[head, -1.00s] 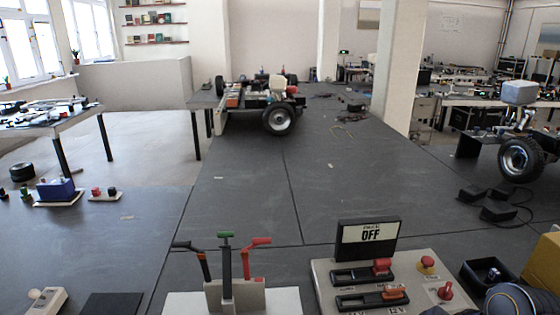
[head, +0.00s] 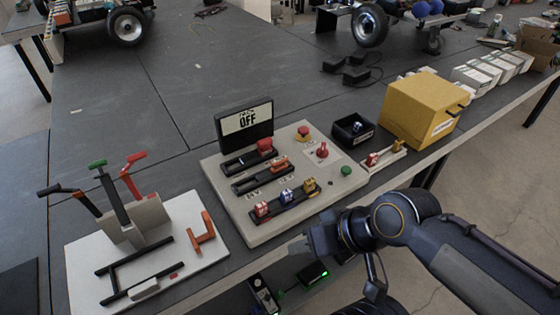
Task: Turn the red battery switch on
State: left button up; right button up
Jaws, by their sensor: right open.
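A light control panel (head: 232,193) lies on the table with a sign reading OFF (head: 246,120) at its back. On its right side a red knob (head: 322,150) stands on a pale plate; it looks like the battery switch, but its label is too small to read. My left gripper is not in view.
A lever board (head: 90,262) with black, green and red levers stands left of the panel. Sliders and small coloured toggles fill the panel's left and front. A black tray (head: 352,131) and a yellow box (head: 424,108) stand to the right. The table behind is mostly clear.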

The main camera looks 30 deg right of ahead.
aim_at(322, 152)
jog(key=z, duration=1.35)
jog(key=i+l+u, duration=0.15)
jog(key=u, duration=0.25)
jog(key=i+l+u, duration=0.15)
jog(key=l+u, duration=0.25)
jog(key=i+l+u, duration=0.1)
jog(key=u, duration=0.35)
jog(key=k+l, duration=0.05)
jog(key=l, duration=0.05)
